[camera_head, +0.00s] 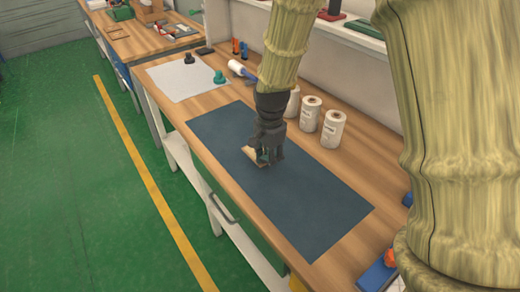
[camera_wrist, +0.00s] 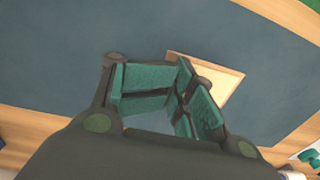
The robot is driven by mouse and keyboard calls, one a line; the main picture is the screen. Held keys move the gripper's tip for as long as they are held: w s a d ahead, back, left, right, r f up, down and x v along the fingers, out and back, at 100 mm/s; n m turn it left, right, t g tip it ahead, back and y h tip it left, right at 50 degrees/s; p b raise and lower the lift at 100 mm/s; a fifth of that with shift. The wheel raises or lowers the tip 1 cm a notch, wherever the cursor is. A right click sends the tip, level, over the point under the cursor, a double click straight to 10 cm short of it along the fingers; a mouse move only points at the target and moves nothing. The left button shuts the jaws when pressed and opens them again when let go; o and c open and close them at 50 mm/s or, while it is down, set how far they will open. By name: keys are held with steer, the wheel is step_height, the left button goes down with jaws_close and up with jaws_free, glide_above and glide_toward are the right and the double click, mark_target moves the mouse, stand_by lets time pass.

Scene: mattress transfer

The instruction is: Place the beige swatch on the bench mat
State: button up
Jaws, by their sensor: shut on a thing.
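The bench mat (camera_head: 310,200) is a dark blue rectangle lying flat on the wooden bench; it also fills much of the wrist view (camera_wrist: 60,50). The beige swatch (camera_head: 252,155) is a small flat piece at my gripper's fingertips, over the middle of the mat. In the wrist view the swatch (camera_wrist: 225,79) shows beyond the green finger pads and is partly hidden by them. My gripper (camera_head: 262,157) points down and is shut on the swatch. I cannot tell whether the swatch touches the mat.
White spools (camera_head: 332,129) stand on the bench just right of the mat. A white sheet (camera_head: 180,79) with small dark and green items lies beyond it. A blue and orange item (camera_head: 380,272) sits at the near right. The mat's near part is clear.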

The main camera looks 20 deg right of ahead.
steer(key=w, duration=0.2)
steer(key=w+p, duration=0.1)
steer(key=w, duration=0.1)
steer(key=w+d, duration=0.1)
steer(key=w, duration=0.2)
steer(key=shift+f, duration=0.35)
steer(key=shift+s+a+f+p, duration=0.1)
steer(key=shift+f+p, duration=0.65)
steer(key=shift+f, duration=1)
steer(key=o, duration=1.1)
steer(key=shift+o, duration=0.2)
step_height(320, 180, up, 12)
steer(key=b, duration=0.2)
steer(key=shift+s, duration=0.2)
